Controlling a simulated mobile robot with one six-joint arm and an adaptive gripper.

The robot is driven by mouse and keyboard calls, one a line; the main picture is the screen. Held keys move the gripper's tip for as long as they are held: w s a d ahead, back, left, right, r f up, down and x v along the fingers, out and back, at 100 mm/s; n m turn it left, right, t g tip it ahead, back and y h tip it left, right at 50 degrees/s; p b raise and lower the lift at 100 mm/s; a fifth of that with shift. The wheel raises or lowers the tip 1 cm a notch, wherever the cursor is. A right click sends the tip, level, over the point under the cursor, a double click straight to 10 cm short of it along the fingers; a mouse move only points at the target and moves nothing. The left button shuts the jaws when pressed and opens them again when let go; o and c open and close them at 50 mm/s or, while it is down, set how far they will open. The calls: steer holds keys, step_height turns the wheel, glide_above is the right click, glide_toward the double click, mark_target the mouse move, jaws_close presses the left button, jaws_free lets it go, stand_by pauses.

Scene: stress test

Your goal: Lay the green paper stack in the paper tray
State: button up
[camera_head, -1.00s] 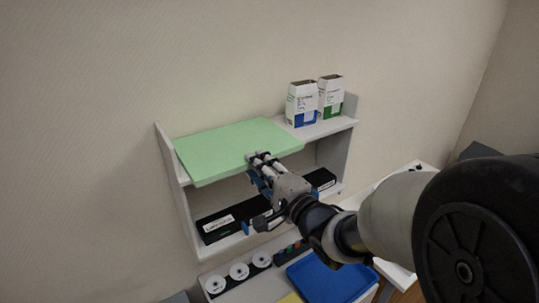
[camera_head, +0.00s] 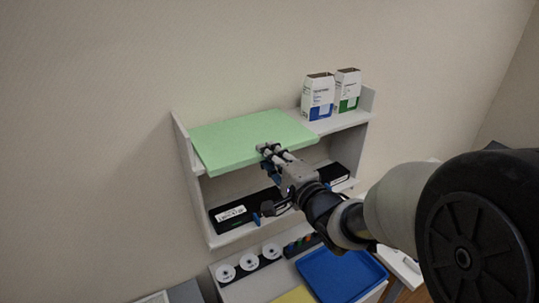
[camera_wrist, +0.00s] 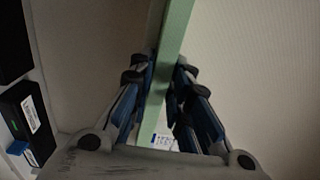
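The green paper stack (camera_head: 250,137) lies flat on the top board of a light grey wall shelf, its front edge sticking out past the board. My gripper (camera_head: 268,150) is at that front edge, right of its middle. In the wrist view, the stack's edge (camera_wrist: 175,35) runs between the two fingers (camera_wrist: 166,72), which appear to press on its two faces. A blue open tray (camera_head: 345,272) lies low at the right on a lower surface; it is empty where visible. I cannot tell whether it is the paper tray.
Two cartons (camera_head: 318,97) stand on the top board right of the stack. Black boxes (camera_head: 240,213) lie on the board below. White discs (camera_head: 249,262) and a yellow item (camera_head: 296,296) are beside the blue tray. My arm covers the right side.

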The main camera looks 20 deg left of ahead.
jaws_close()
stand_by(1.3)
steer(key=shift+w+r+p, duration=0.1)
steer(key=shift+r+p, duration=0.95)
steer(key=shift+r, duration=0.55)
steer(key=shift+f, duration=0.15)
steer(key=shift+d, duration=0.1)
steer(key=r+v, duration=0.4)
steer(key=v, duration=1.2)
steer(key=shift+b, duration=0.3)
